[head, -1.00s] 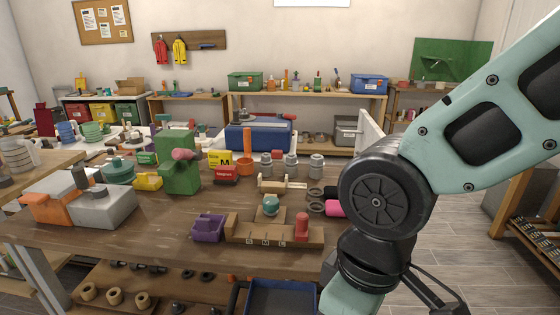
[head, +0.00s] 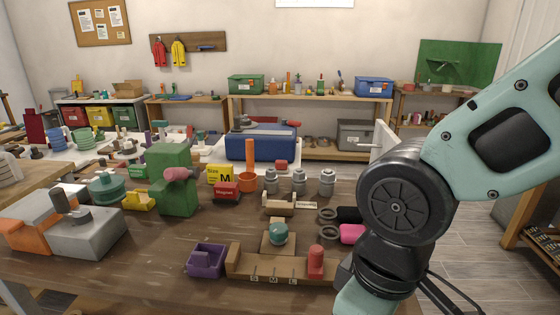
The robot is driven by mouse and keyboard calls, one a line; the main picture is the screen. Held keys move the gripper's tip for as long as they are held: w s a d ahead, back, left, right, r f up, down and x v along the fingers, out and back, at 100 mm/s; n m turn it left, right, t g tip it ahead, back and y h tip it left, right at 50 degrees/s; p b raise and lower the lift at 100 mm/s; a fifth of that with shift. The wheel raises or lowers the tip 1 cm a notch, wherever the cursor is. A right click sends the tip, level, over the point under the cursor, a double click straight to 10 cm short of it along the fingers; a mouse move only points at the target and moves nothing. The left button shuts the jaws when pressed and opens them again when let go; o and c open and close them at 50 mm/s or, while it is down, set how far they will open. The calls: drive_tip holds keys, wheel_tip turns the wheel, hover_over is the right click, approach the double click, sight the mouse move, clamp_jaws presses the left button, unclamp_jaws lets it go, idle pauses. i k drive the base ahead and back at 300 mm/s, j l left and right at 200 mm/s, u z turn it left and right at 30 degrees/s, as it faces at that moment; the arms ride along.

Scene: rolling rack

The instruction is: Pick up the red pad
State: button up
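No thing in the head view is plainly a red pad. Candidates are a small red block (head: 281,164) behind the grey cylinders, a dark red block with a printed label (head: 226,192) near the middle of the table, and a flat pinkish-red piece (head: 352,233) next to my arm. The pinkish-red piece is partly hidden by my arm. A black piece (head: 348,214) lies just behind it. My arm reaches down at the right over the table's front edge, and my gripper is below the frame.
The wooden table (head: 120,270) is crowded. A rack marked with letters (head: 270,268) holds a red peg (head: 315,260). A purple bin (head: 207,260), green block (head: 172,180), grey machine (head: 80,232) and blue box (head: 260,147) stand around. Some bare tabletop shows at front left.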

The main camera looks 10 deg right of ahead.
sight(281, 166)
drive_tip(key=z, duration=1.05)
drive_tip(key=i+l+z, duration=0.1)
drive_tip(key=l, duration=0.25)
drive_tip(key=i+l+z, duration=0.1)
drive_tip(key=l, duration=0.3)
drive_tip(key=i+l+z, duration=0.1)
drive_tip(key=l, duration=0.25)
drive_tip(key=i+l+z, duration=0.15)
drive_tip(key=l, duration=0.2)
drive_tip(key=i+l+u, duration=0.25)
drive_tip(key=i, duration=0.2)
drive_tip(key=i+l+u, duration=0.25)
drive_tip(key=i, duration=0.2)
drive_tip(key=i+u, duration=0.4)
drive_tip(key=i+l+u, duration=0.15)
drive_tip(key=i+u, duration=0.3)
drive_tip(key=i, duration=0.2)
drive_tip(key=i+l+u, duration=0.5)
drive_tip(key=i+u, duration=0.15)
drive_tip(key=u, duration=0.2)
drive_tip(key=i+l+u, duration=0.25)
drive_tip(key=u, duration=0.2)
drive_tip(key=i+l+u, duration=0.15)
drive_tip(key=u, duration=0.3)
drive_tip(key=i+l+u, duration=0.15)
drive_tip(key=l+u, duration=0.7)
drive_tip(key=i+l+u, duration=0.45)
drive_tip(key=l+u, duration=0.3)
drive_tip(key=i+l+u, duration=0.1)
drive_tip(key=l+u, duration=0.25)
